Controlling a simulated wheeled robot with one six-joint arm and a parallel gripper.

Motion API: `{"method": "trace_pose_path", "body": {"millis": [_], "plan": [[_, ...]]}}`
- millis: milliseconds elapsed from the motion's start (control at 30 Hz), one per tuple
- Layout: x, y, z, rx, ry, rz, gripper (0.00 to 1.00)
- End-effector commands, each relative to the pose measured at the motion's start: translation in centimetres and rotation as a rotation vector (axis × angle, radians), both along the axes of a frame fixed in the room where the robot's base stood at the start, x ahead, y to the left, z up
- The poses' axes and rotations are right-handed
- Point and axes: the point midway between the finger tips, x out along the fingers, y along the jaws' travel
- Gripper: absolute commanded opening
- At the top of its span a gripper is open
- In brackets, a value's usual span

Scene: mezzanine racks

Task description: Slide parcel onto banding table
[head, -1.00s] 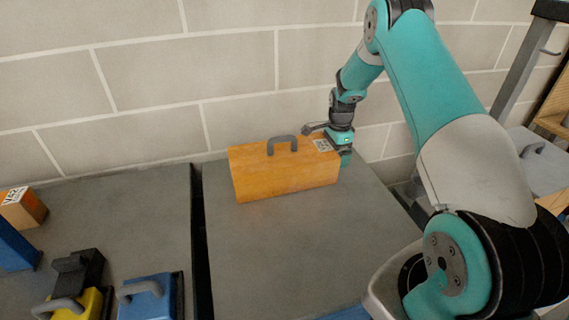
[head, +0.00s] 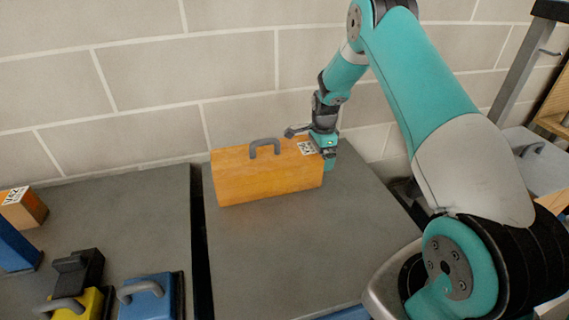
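The parcel is an orange-brown box (head: 265,182) with a grey handle on top and a white printed label at its right end. It stands upright near the back left of a grey tabletop (head: 290,250), close to the gap at that top's left edge. My gripper (head: 328,160) is at the parcel's right end, touching or almost touching it. Its fingers are too small and partly hidden to show whether they are open. Another grey tabletop (head: 120,210) lies left of the gap. I cannot tell which top is the banding table.
A dark gap (head: 200,250) separates the two tops. On the left top stand a small labelled box (head: 24,208), a black object (head: 78,272), a yellow handled item (head: 88,303) and a blue handled item (head: 150,298). A block wall (head: 150,80) runs behind.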

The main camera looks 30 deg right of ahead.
Motion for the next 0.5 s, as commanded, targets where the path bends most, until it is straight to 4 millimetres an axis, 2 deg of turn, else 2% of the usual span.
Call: {"method": "trace_pose_path", "body": {"millis": [500], "plan": [[0.7, 2.6, 0.0, 0.001, 0.000, 0.003, 1.00]]}}
